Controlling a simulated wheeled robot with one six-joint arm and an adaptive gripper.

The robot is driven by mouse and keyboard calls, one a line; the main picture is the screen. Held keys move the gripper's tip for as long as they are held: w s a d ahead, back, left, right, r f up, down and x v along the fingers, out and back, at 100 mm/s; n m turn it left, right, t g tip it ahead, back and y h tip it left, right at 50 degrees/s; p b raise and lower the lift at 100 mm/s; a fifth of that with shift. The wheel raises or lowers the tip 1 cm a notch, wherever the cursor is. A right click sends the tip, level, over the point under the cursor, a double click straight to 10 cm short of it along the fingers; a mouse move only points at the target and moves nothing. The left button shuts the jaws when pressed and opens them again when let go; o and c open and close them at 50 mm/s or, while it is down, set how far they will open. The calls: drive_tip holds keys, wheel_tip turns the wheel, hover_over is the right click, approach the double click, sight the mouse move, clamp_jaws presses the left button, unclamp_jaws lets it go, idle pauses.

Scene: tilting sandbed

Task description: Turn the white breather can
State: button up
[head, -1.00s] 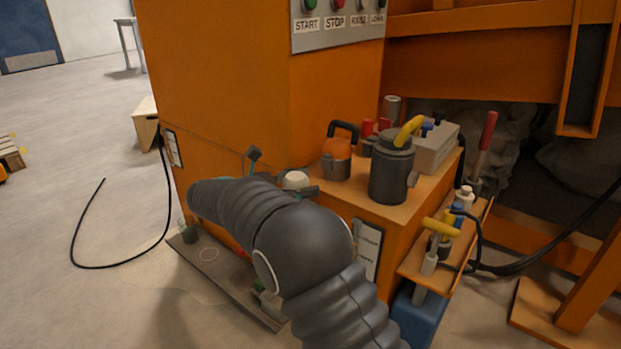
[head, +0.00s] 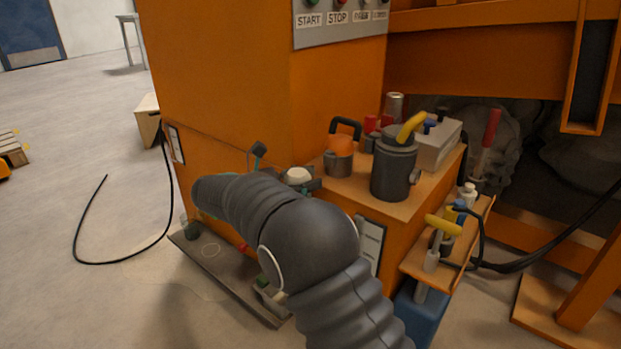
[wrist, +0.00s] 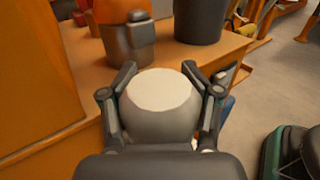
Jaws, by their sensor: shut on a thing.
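The white breather can (wrist: 160,92) fills the middle of the wrist view, with its pale flat top facing the camera. My gripper (wrist: 160,100) has one finger on each side of it and is shut on it. In the head view, the white top of the can (head: 298,175) shows just beyond my arm, near the front left corner of the orange housing's ledge. My gripper (head: 284,170) is mostly hidden there behind my dark arm; only finger parts show beside the can. The can's lower part is hidden in the head view.
An orange-topped pot with a black handle (head: 339,158) and a dark canister with a yellow handle (head: 394,170) stand close behind on the ledge (head: 400,208). A side shelf (head: 440,262) holds several small valves. A black cable (head: 120,263) lies on open floor at left.

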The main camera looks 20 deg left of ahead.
drive_tip(key=shift+o, duration=0.3)
drive_tip(key=shift+s+a+t, duration=0.15)
drive_tip(key=shift+a+t, duration=0.15)
drive_tip(key=shift+n+t+y+b, duration=0.8)
drive_tip(key=shift+n+b, duration=0.05)
drive_tip(key=shift+n, duration=0.05)
drive_tip(key=shift+c, duration=0.2)
drive_tip(key=shift+w+a+n+t+y+b, duration=0.1)
drive_tip(key=shift+w+n+t+y+b, duration=0.15)
drive_tip(key=shift+n+t+y, duration=0.4)
drive_tip(key=shift+w+a+n+t+y+b, duration=0.15)
drive_tip(key=shift+n+t+y+b, duration=0.1)
drive_tip(key=shift+n+t+y, duration=0.4)
idle(0.7)
drive_tip(key=shift+w+a+n+t+y, duration=0.15)
drive_tip(key=shift+n+t+y, duration=0.4)
drive_tip(key=shift+n+y, duration=0.6)
drive_tip(key=shift+a+n+t+y, duration=0.15)
drive_tip(key=shift+n+t+y, duration=0.45)
drive_tip(key=shift+y, duration=1)
drive_tip(key=shift+w+a+n+t+y, duration=0.15)
drive_tip(key=shift+n+t+y, duration=0.3)
drive_tip(key=shift+n+y, duration=0.7)
idle(0.4)
